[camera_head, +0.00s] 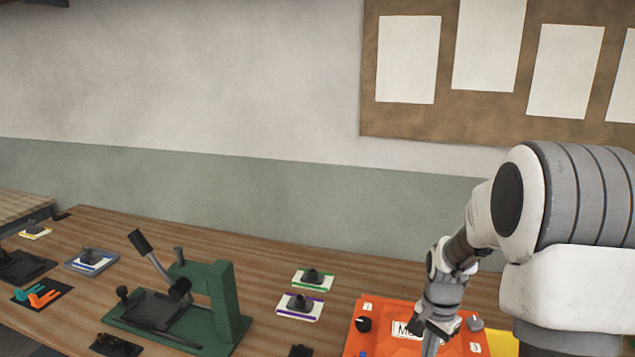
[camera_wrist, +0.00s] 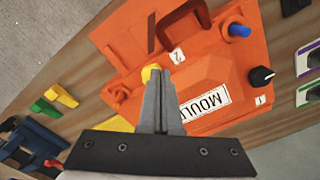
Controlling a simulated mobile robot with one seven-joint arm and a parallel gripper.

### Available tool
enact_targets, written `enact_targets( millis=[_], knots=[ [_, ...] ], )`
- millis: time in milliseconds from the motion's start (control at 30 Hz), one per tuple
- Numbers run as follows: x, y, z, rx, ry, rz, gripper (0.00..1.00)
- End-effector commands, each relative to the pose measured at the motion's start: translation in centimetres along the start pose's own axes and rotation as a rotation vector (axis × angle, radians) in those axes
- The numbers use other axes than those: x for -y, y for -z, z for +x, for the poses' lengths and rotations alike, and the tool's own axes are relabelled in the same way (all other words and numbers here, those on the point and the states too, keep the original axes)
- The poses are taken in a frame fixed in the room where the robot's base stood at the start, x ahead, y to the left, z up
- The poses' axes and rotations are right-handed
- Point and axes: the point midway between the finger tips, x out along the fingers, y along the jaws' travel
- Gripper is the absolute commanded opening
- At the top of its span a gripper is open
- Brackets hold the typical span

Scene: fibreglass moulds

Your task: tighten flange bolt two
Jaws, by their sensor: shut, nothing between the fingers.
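The orange mould (camera_head: 385,315) stands at the table's front right, and it fills much of the wrist view (camera_wrist: 210,75) with its MOULD label. A tag marked 2 (camera_wrist: 177,56) lies just beyond my fingertips. A small yellow bolt-like piece (camera_wrist: 150,73) shows at the left fingertip; I cannot tell whether they touch. A black knob (camera_wrist: 261,76) sits near the tag marked 1 (camera_wrist: 260,101). My gripper (camera_wrist: 161,76) is shut and empty, pointing down over the mould. It also shows in the head view (camera_head: 430,343), covering part of the mould. A grey knob (camera_head: 474,323) stands right of it.
A dark handle (camera_wrist: 181,22) and a blue peg (camera_wrist: 239,30) rise from the mould near my fingers. A green press (camera_head: 225,300) stands to the left, with green-edged (camera_head: 313,281) and purple-edged (camera_head: 299,307) plates between. Bare tabletop lies behind them.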

Motion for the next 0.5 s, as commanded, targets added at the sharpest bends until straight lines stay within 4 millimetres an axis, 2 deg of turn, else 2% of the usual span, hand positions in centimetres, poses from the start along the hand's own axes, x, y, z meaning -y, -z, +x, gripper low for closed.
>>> enact_targets(
  millis=[33,300,500],
  knots=[
    [-0.23,0.03,-0.72,0.002,-0.002,0.056,0.00],
    [-0.80,0.13,-1.00,0.001,-0.001,0.324,0.00],
    [-0.91,0.10,-0.41,0.002,0.000,0.384,0.00]
  ],
)
